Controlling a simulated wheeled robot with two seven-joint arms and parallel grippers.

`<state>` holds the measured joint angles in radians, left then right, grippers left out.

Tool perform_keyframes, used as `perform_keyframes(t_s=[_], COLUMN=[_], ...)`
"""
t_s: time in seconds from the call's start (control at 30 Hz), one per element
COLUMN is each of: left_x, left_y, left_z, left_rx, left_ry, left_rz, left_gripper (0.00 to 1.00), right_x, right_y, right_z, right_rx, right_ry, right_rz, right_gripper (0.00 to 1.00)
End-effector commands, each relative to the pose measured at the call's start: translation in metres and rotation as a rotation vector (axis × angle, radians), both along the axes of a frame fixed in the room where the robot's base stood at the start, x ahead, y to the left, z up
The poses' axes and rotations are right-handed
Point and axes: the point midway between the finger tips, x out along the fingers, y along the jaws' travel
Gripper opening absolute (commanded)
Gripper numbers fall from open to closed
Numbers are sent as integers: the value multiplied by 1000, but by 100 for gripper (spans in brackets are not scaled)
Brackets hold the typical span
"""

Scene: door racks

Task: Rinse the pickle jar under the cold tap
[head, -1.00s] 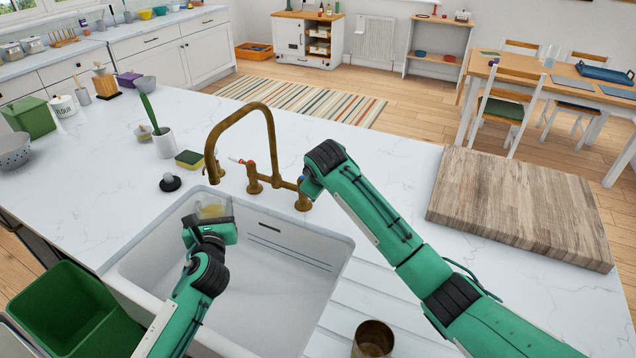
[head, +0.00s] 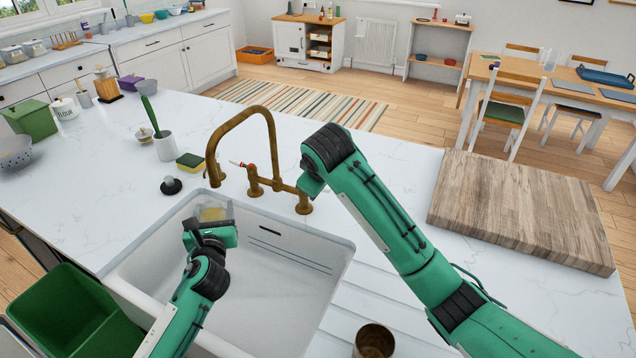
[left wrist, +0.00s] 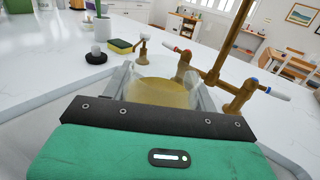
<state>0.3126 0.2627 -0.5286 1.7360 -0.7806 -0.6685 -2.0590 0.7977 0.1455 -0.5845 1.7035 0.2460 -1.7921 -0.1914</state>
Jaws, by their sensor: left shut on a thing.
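The pickle jar (head: 213,213), clear with yellowish contents, is at the back left of the white sink (head: 255,285), below the brass spout (head: 243,115) in the head view. My left gripper (head: 209,216) is shut on it. In the left wrist view the jar (left wrist: 160,92) sits between both fingers. The blue-marked cold tap (left wrist: 245,92) is at right there, its lever sideways, and the red-marked hot tap (left wrist: 186,56) is farther left. No water stream shows. My right arm ends over the cold tap side in the head view; its fingers are hidden.
A sponge (head: 190,161), a black plug (head: 171,185) and a white pot with a green brush (head: 164,146) stand behind the sink. A wooden board (head: 520,205) lies right. A brown cup (head: 374,342) stands at the front. A green bin (head: 65,310) is front left.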

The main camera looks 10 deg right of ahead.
Motion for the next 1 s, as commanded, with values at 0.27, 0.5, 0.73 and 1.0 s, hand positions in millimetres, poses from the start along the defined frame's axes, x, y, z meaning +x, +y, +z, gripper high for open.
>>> perform_keyframes(t_s=[0.27,0.5,0.73,1.0], left_x=[-9,-28,-47,-68], left_y=[-1,-1,-2,-4], left_z=[2,2,1,1], left_rx=[0,0,1,0], left_ry=[0,0,1,0], left_rz=[-1,-1,0,-1], left_gripper=[31,31,31,31], right_x=[0,0,0,0], right_y=[0,0,0,0], right_z=[5,13,19,26], right_rx=[1,1,1,1], right_ry=[-1,-1,-1,-1], right_rz=[0,0,0,0], right_gripper=[0,0,0,0])
